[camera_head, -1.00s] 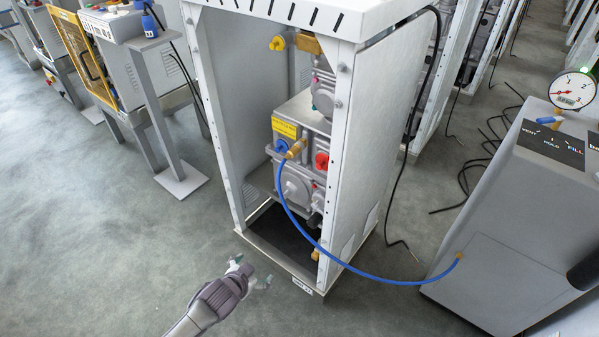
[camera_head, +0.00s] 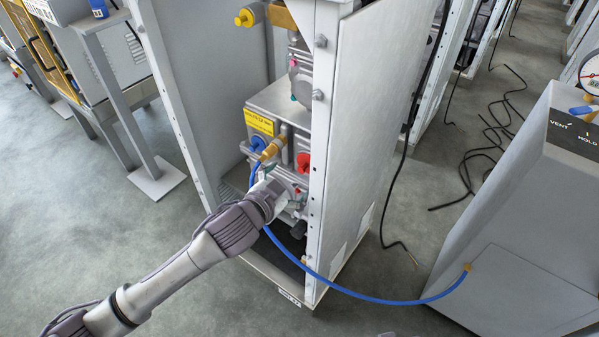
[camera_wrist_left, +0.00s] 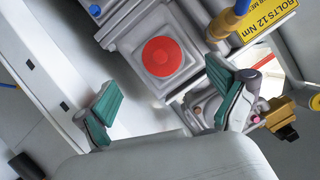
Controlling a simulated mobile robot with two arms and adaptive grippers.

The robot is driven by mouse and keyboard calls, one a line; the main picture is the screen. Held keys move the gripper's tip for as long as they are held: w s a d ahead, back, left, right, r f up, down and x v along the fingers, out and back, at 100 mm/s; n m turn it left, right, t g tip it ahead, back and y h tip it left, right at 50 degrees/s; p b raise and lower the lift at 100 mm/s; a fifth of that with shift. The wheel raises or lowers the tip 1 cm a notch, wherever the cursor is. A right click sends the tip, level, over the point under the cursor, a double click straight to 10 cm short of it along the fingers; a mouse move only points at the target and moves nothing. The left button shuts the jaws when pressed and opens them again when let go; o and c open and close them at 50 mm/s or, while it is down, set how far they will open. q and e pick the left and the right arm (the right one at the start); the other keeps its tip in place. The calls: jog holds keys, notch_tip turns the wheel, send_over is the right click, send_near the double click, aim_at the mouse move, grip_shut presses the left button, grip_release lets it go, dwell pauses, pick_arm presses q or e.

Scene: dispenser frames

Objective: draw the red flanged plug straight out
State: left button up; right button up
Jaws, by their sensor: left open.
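The red flanged plug (camera_head: 303,161) sits in the front of the grey machine (camera_head: 278,102) inside the open cabinet. In the left wrist view the red plug (camera_wrist_left: 161,56) shows as a round red face on a square grey boss. My left gripper (camera_head: 286,190) is at the cabinet opening, below and slightly left of the plug in the head view. In the left wrist view my left gripper (camera_wrist_left: 165,100) is open, its two green-padded fingers apart, with the plug beyond them and nothing between them. My right gripper is not in view.
A brass fitting (camera_head: 272,149) with a blue hose (camera_head: 378,298) is left of the plug; the hose runs to the grey console (camera_head: 500,235). The cabinet's front post (camera_head: 318,150) stands close right of the plug. A yellow label (camera_head: 259,122) is above the fitting.

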aim_at(300, 170)
pick_arm(q)
jog(key=b+x, duration=0.1)
jog(key=x, duration=0.5)
jog(key=shift+w+d+f, duration=0.2)
jog(key=shift+w+d, duration=0.1)
jog(key=shift+w, duration=0.2)
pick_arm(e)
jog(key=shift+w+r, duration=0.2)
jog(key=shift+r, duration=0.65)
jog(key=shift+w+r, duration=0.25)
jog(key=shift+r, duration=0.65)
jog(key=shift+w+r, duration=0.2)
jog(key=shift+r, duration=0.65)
pick_arm(q)
jog(key=shift+c, duration=0.3)
jog(key=c, duration=1)
jog(key=shift+s+a+r, duration=0.1)
jog(key=shift+r, duration=0.1)
grip_shut()
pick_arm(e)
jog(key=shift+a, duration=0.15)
